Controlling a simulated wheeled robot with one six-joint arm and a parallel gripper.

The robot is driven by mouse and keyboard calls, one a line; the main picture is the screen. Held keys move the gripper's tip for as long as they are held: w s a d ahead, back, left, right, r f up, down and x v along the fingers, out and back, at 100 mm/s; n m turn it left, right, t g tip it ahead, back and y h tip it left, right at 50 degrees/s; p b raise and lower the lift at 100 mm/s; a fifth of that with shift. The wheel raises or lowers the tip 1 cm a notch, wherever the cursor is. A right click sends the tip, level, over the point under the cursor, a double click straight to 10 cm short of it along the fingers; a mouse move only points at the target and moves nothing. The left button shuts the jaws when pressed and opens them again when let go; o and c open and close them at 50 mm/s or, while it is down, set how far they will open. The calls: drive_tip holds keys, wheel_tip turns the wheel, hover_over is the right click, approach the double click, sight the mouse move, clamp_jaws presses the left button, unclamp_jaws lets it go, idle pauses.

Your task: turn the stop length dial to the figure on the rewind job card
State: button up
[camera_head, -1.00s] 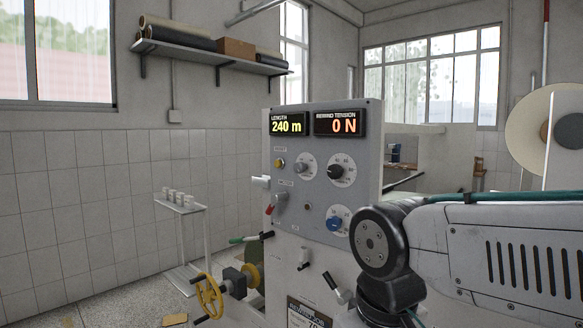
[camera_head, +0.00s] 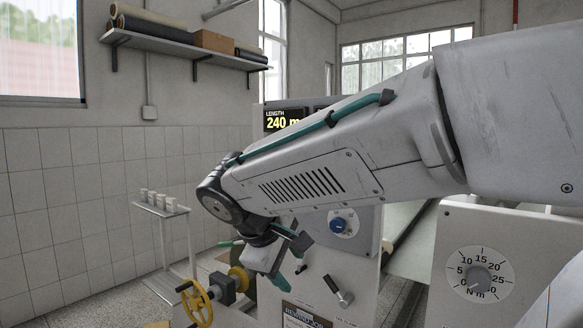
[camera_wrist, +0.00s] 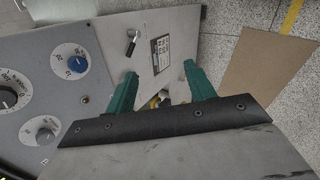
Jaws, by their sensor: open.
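The control panel's length display (camera_head: 283,118) reads 240 m, partly behind my arm. A blue dial (camera_head: 339,225) shows low on the panel. In the wrist view I see the blue dial (camera_wrist: 77,64), a black dial (camera_wrist: 8,97) and a grey dial (camera_wrist: 43,135); their labels are too small to read, so I cannot tell which is the stop length dial. The rewind job card (camera_head: 306,316) is cut off at the bottom edge; it also shows in the wrist view (camera_wrist: 163,50), its figure unreadable. My gripper (camera_wrist: 159,72) is open and empty, over the panel's lower front, apart from the dials.
A black-handled lever (camera_head: 338,290) sticks out of the lower front. A yellow handwheel (camera_head: 196,303) stands at the left. A N m dial (camera_head: 480,280) is on a white housing at the right. A small stand with white cores (camera_head: 163,205) is by the wall.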

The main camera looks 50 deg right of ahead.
drive_tip(key=w+d+r+n+t+h, duration=0.1)
drive_tip(key=w+d+r+n+h, duration=0.3)
drive_tip(key=w+d+r+h, duration=0.4)
drive_tip(key=w+d+r+n+h, duration=0.3)
drive_tip(key=w+d+r, duration=0.3)
drive_tip(key=w+d, duration=0.4)
drive_tip(key=d, duration=0.7)
drive_tip(key=shift+w, duration=0.3)
drive_tip(key=c, duration=1)
